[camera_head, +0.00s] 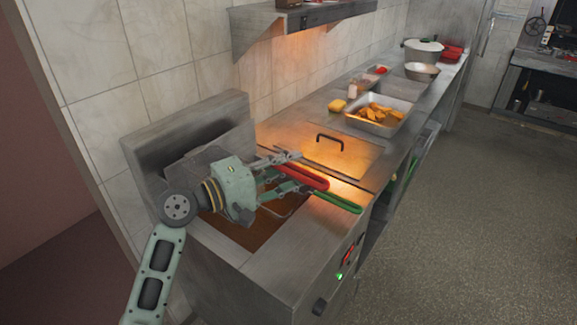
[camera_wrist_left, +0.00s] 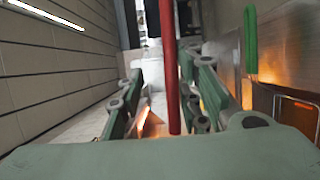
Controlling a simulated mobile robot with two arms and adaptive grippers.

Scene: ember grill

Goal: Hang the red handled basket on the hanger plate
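My left gripper (camera_head: 290,172) is over the fryer, its fingers spread to either side of the red handle (camera_head: 308,179). In the left wrist view the red handle (camera_wrist_left: 167,60) runs between the open fingers, with a gap visible at the left finger. The grey mesh of a basket (camera_head: 190,158) shows behind my gripper, in front of the upright steel hanger plate (camera_head: 165,137); my gripper hides part of it. A green handle (camera_head: 338,203) lies just beside the red one, and also shows in the left wrist view (camera_wrist_left: 251,45). My right gripper is not in view.
The fryer's oil well (camera_head: 235,232) is below my gripper. A steel lid with a black handle (camera_head: 330,139) lies to its right. A tray of fried food (camera_head: 377,114) and a pot (camera_head: 422,50) stand farther along the counter. A shelf (camera_head: 285,25) juts from the wall. The floor at right is clear.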

